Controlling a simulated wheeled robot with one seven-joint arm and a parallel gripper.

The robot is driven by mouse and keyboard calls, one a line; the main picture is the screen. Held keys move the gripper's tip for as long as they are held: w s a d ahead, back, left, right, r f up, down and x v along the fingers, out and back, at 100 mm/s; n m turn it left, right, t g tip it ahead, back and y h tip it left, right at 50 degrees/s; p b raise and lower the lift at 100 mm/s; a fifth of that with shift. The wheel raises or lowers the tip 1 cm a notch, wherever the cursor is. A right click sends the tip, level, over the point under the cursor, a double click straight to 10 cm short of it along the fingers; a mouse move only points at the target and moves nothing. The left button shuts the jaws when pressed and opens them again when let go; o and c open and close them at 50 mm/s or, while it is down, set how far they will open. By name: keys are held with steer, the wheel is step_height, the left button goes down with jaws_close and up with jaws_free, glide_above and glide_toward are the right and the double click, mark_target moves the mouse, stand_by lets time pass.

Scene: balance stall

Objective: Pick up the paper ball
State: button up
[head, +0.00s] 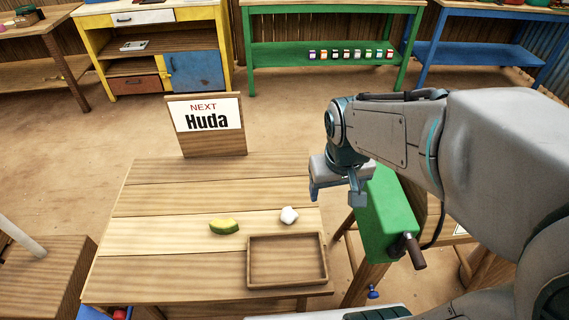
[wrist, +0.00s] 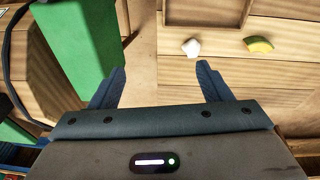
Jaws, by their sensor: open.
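The paper ball (head: 289,215) is a small white crumpled lump on the wooden table (head: 150,205), just behind the tray. It also shows in the wrist view (wrist: 191,47), beyond the right-hand finger and apart from it. My gripper (head: 336,200) is open and empty, held above the table's right edge, to the right of the paper ball. In the wrist view its two fingers (wrist: 160,82) are spread wide with nothing between them.
A shallow wooden tray (head: 288,284) lies in front of the ball. A yellow-green wedge (head: 223,227) lies left of the ball. A sign reading "NEXT Huda" (head: 208,116) stands at the table's back. A green box with a handle (head: 388,215) stands right of the table, close to my gripper.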

steer(key=w+a+f+n+g+p, duration=0.1)
steer(key=w+a+f, duration=0.1)
steer(key=w, duration=0.2)
steer(key=w+a+f+n+p, duration=0.1)
steer(key=w+a+f+p, duration=0.1)
steer(key=w+f, duration=0.15)
steer(key=n+g+p, duration=0.1)
steer(key=n+p, duration=0.1)
glide_above(290, 211)
step_height(290, 211, down, 14)
steer(key=shift+r, duration=0.1)
steer(key=shift+f+p, duration=0.5)
steer(key=shift+f, duration=2.2)
steer(key=c, duration=1)
